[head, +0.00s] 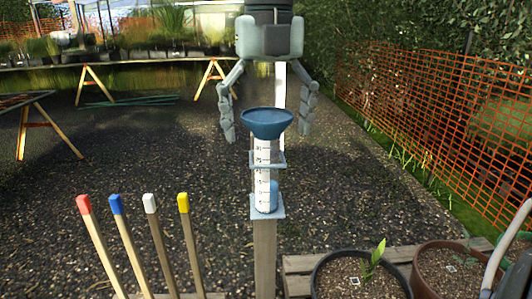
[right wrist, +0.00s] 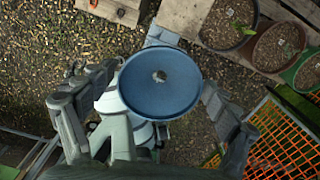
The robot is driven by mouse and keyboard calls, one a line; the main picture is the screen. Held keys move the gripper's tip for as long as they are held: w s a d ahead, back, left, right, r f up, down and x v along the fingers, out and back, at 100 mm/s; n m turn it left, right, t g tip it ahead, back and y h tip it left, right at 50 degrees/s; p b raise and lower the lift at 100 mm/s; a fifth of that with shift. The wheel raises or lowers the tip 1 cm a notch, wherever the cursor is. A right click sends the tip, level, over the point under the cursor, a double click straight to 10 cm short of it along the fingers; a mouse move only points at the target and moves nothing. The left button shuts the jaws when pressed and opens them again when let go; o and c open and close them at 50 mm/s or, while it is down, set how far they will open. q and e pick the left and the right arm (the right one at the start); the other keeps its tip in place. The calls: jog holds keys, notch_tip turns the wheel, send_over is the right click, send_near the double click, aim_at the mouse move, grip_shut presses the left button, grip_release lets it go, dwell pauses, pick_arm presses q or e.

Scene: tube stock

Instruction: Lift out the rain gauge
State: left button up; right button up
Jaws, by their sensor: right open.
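The rain gauge (head: 262,172) is a clear, marked tube with a wide blue funnel top (head: 267,120). It stands upright in a light grey bracket (head: 268,209) on a wooden post (head: 265,260). Some blue shows low in the tube. My right gripper (head: 268,132) is open, pointing down, with its fingers on either side of the funnel in the head view. In the right wrist view the round blue funnel (right wrist: 160,83) lies between the spread fingers, and no contact with it is clear. My left gripper is not in view.
Several stakes with coloured tips (head: 117,205) stand at the lower left. Potted plants (head: 360,277) sit on a wooden pallet at the lower right. Orange mesh fencing (head: 430,120) runs along the right. Trestle tables (head: 130,65) stand behind; the gravel between is mostly clear.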

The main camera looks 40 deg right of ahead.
notch_tip(320, 180, down, 2)
jog(key=shift+f, duration=0.2)
jog(key=shift+w, duration=0.1)
jog(key=c, duration=1.3)
jog(key=shift+c, duration=0.2)
